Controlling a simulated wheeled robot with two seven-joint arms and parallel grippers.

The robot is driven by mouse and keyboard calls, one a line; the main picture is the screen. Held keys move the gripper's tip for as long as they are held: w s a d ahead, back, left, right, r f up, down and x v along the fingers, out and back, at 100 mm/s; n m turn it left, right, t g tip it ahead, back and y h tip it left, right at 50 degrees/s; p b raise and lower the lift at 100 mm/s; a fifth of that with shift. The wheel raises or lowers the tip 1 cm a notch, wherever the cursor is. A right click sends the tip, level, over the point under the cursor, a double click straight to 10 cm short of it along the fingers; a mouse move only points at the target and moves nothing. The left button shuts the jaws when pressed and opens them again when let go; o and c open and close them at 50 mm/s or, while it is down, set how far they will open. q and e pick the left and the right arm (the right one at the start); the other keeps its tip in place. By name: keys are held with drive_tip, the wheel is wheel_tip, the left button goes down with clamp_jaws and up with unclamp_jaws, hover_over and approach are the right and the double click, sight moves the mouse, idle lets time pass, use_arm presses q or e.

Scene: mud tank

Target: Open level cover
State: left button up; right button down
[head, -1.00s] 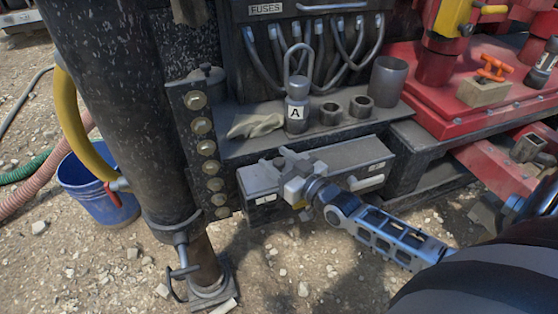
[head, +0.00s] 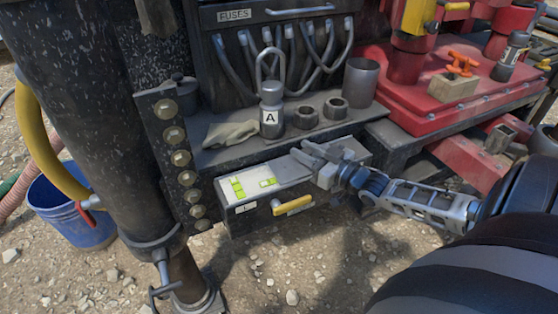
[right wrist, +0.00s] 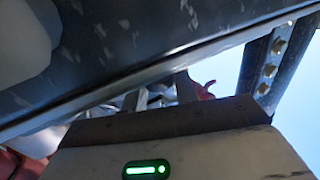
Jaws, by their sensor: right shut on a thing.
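The level box (head: 265,215) is a grey metal case under the shelf. Two bright yellow-green level vials (head: 238,188) show uncovered on the left of its top. The level cover (head: 345,148) is at the right end of the top, partly hidden by my right gripper (head: 312,157). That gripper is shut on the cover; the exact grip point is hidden. A yellow handle (head: 293,205) is on the box front. My left gripper is not in view. The right wrist view shows a dark surface close up and a green light (right wrist: 147,170).
Above the box, the shelf holds a rag (head: 230,134), a shackle-topped cylinder marked A (head: 271,110), two nuts and a grey cup (head: 360,82). A bolted black post (head: 178,158) stands left. Red machinery (head: 410,100) is at right. Gravel lies below, with a blue bucket (head: 70,212).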

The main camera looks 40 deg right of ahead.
use_arm(q)
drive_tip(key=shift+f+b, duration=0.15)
drive_tip(key=shift+b, duration=0.2)
use_arm(e)
drive_tip(key=d, duration=0.2)
drive_tip(key=s+d, duration=0.1)
drive_tip(key=d, duration=0.3)
drive_tip(key=shift+s, duration=0.3)
drive_tip(key=c, duration=1.1)
unclamp_jaws()
drive_tip(key=shift+c, duration=0.2)
drive_tip(key=shift+s, duration=0.2)
use_arm(q)
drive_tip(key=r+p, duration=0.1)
drive_tip(key=p, duration=0.3)
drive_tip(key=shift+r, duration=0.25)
use_arm(e)
drive_tip(key=s+d, duration=0.2)
drive_tip(key=s, duration=1.3)
drive_tip(key=shift+s+d, duration=0.2)
drive_tip(key=shift+d, duration=0.05)
